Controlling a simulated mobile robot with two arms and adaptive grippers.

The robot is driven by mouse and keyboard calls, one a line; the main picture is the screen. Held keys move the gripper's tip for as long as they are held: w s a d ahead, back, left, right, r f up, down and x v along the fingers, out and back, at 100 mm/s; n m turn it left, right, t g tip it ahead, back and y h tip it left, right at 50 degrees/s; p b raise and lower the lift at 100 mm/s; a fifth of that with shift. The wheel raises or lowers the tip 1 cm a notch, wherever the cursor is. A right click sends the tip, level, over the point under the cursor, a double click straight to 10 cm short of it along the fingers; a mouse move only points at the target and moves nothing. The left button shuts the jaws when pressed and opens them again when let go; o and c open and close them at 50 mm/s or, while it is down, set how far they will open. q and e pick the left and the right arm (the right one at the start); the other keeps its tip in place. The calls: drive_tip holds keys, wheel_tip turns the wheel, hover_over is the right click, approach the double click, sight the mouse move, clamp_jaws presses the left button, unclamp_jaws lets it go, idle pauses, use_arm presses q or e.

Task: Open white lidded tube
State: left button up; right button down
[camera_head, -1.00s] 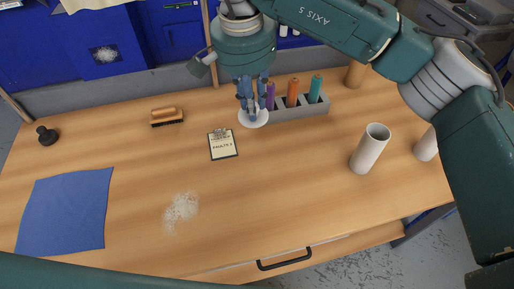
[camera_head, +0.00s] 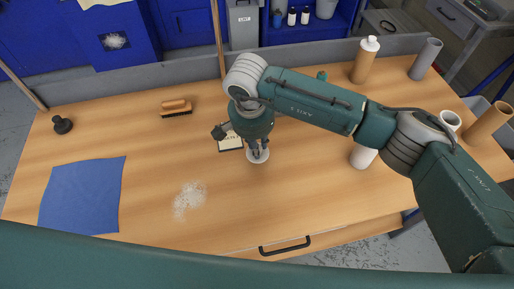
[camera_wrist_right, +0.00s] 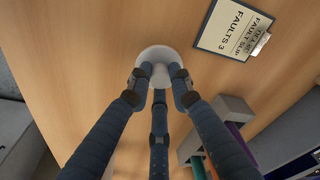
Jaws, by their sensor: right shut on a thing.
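A white round lid-like piece (camera_head: 258,158) is under my right gripper (camera_head: 257,146), just right of the clipboard, in the head view. It also shows in the right wrist view (camera_wrist_right: 157,55), where the fingers of my right gripper (camera_wrist_right: 158,82) are shut on its middle. Whether a tube body is under it, and whether it touches the table, I cannot tell. My left gripper is not in view.
A clipboard (camera_head: 231,143) lies close to my right gripper. A grey holder (camera_wrist_right: 235,108) with coloured tubes is mostly hidden by my arm in the head view. A white-capped brown bottle (camera_head: 366,62) stands at the back.

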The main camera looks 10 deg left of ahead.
wheel_tip(320, 180, down, 2)
drive_tip(key=shift+f+p, duration=0.25)
drive_tip(key=shift+p, duration=0.05)
drive_tip(key=shift+f, duration=0.25)
drive_tip(key=c, duration=1.6)
unclamp_jaws()
drive_tip(key=shift+o, duration=0.2)
drive_tip(key=shift+r, duration=0.45)
wheel_tip(320, 180, up, 11)
drive_tip(key=s+b, duration=0.1)
drive_tip(key=b, duration=0.2)
drive_tip(key=shift+s+a+r, duration=0.15)
drive_tip(key=shift+s+a, duration=0.15)
drive_tip(key=shift+a, duration=0.05)
